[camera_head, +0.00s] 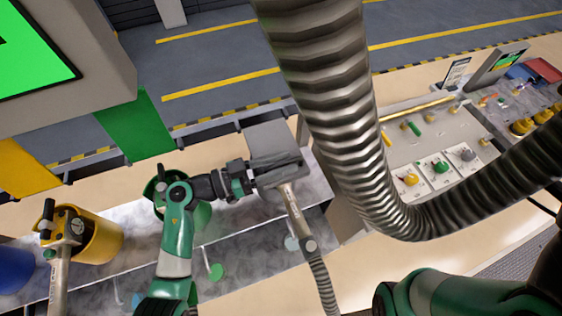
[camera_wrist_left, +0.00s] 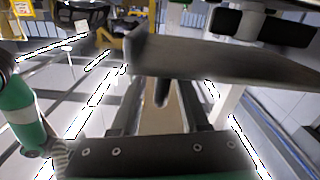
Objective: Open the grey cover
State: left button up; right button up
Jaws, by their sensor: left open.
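The grey cover (camera_head: 268,136) is a flat square plate at the top centre-left of the head view, above the back edge of the bench. In the left wrist view the grey plate (camera_wrist_left: 225,62) runs across the picture just beyond the fingers and hides part of what lies behind. My left gripper (camera_head: 277,162) is open at the near edge of the cover; its two dark fingers (camera_wrist_left: 162,115) stand apart with no object clearly held between them. Whether they touch the plate I cannot tell. My right gripper is outside both views; only part of the right arm shows.
A pale nozzle (camera_head: 290,205) with a ribbed hose hangs close beside the left gripper. A thick metal hose (camera_head: 325,100) crosses the middle. Yellow (camera_head: 103,238) and blue (camera_head: 14,268) containers stand at the left. A control panel (camera_head: 430,160) is at the right.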

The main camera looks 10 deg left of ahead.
pick_arm(q)
grip_shut()
dwell(1.3)
